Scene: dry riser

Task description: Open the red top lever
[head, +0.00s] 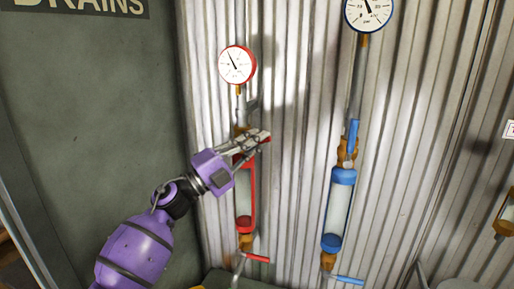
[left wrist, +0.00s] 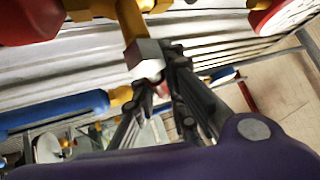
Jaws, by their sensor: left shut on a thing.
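The red top lever (head: 267,139) sits on the brass valve above the red-framed sight glass (head: 245,195) and is mostly covered by my gripper. My left gripper (head: 262,138) reaches in from the left and is shut on this lever; a bit of red shows at the fingertips. In the left wrist view my left gripper (left wrist: 160,85) has its fingers close together beside the brass pipe (left wrist: 128,18), and a small red part shows between them. The lever's exact angle is hard to tell. My right gripper is in neither view.
A red gauge (head: 238,65) is above the valve, and a red lower lever (head: 257,258) is below. To the right stand a blue-capped sight glass (head: 338,210), a blue upper lever (head: 353,133) and a blue lower lever (head: 349,280). Corrugated metal (head: 295,190) lies behind.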

